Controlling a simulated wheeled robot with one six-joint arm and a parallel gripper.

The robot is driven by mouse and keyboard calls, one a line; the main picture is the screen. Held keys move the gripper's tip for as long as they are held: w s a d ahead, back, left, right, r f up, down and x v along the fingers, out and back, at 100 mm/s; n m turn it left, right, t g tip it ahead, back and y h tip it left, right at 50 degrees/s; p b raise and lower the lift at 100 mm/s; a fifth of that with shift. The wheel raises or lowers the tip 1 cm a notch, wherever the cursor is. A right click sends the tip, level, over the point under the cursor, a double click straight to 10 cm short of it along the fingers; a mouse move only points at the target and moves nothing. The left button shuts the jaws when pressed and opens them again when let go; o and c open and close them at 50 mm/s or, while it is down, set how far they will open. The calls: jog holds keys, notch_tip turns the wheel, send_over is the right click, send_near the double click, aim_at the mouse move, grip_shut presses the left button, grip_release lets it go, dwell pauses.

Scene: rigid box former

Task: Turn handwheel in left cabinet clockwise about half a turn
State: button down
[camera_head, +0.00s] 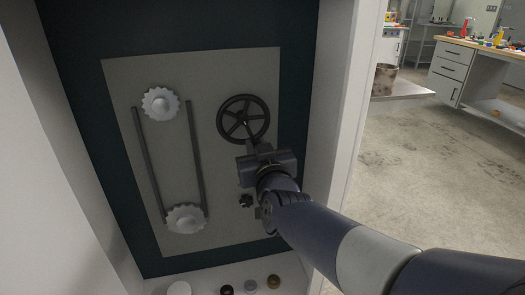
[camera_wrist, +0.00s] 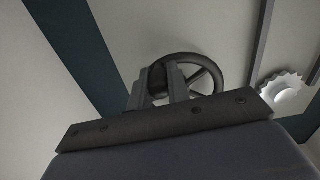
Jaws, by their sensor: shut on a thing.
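The handwheel (camera_head: 243,119) is a dark spoked wheel on the grey panel in the left cabinet, at the panel's upper right. My gripper (camera_head: 252,147) reaches it from below right and is shut on the lower part of its rim. In the wrist view the two fingers of my gripper (camera_wrist: 160,84) straddle the rim of the handwheel (camera_wrist: 218,72). The gripped part of the rim is partly hidden by the fingers.
Two pale toothed wheels (camera_head: 160,103) (camera_head: 186,219) sit left on the panel (camera_head: 219,80), with dark bars between them. A small dark knob (camera_head: 246,200) is below my gripper. Small round items (camera_head: 249,285) lie on the cabinet floor. The white cabinet wall (camera_head: 343,100) is close right of my arm.

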jog(key=shift+s+a+f+m+b, duration=0.15)
jog(key=shift+a+m, duration=0.15)
jog(key=shift+m, duration=0.4)
jog(key=shift+a+f+m+b, duration=0.1)
jog(key=shift+a+m+b, duration=0.2)
jog(key=shift+m, duration=0.4)
jog(key=shift+s+a+f+m+b, duration=0.1)
jog(key=shift+a+m, duration=0.25)
jog(key=shift+m, duration=0.35)
jog(key=shift+r, duration=0.1)
jog(key=c, duration=1.3)
grip_release()
jog(key=shift+c, duration=0.2)
jog(key=p+v, duration=0.3)
jog(key=v, duration=0.7)
jog(key=shift+s, duration=0.4)
